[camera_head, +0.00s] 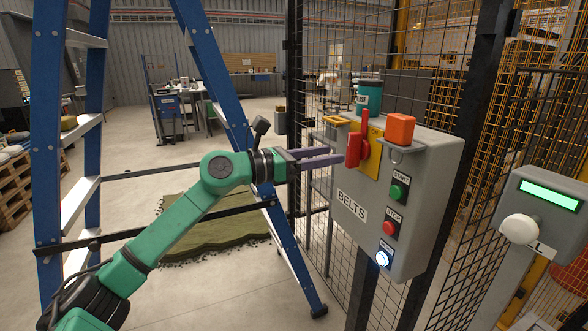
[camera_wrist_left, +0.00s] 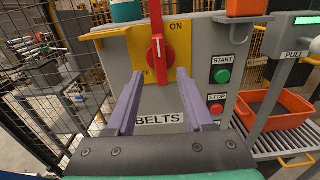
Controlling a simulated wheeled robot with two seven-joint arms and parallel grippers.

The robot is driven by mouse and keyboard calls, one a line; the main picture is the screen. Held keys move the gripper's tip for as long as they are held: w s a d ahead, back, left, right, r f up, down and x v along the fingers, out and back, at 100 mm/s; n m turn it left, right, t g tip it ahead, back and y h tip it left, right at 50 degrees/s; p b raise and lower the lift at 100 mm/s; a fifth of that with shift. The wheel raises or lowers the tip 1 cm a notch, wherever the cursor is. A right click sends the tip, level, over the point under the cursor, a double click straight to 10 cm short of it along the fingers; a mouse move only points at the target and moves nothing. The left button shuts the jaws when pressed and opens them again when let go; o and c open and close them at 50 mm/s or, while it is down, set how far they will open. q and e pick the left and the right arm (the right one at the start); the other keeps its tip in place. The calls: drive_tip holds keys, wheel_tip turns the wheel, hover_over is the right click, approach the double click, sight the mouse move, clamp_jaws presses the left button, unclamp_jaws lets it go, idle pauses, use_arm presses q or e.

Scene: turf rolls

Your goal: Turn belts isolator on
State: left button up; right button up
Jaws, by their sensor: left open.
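The belts isolator is a red rotary handle (camera_head: 355,146) on a yellow plate (camera_head: 374,152), on the front of the grey BELTS box (camera_head: 410,175). In the left wrist view the red handle (camera_wrist_left: 158,48) stands about upright; ON is printed at the plate's upper right and OFF is partly hidden at its lower left. My left gripper (camera_head: 336,157) is open and empty, its purple fingers pointing at the handle. In the left wrist view the fingers lie to either side of the handle's lower end, and I cannot tell whether they touch it. My right gripper is not in view.
Green START (camera_head: 398,192), red STOP (camera_head: 390,228) and a lit blue-white button (camera_head: 383,260) sit on the box. An orange block (camera_head: 401,129) and teal cylinder (camera_head: 369,97) are on top. A blue ladder (camera_head: 225,90) stands behind my arm; mesh fencing is behind the box.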

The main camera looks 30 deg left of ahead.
use_arm(q)
drive_tip(key=b+v, duration=0.5)
drive_tip(key=v, duration=0.4)
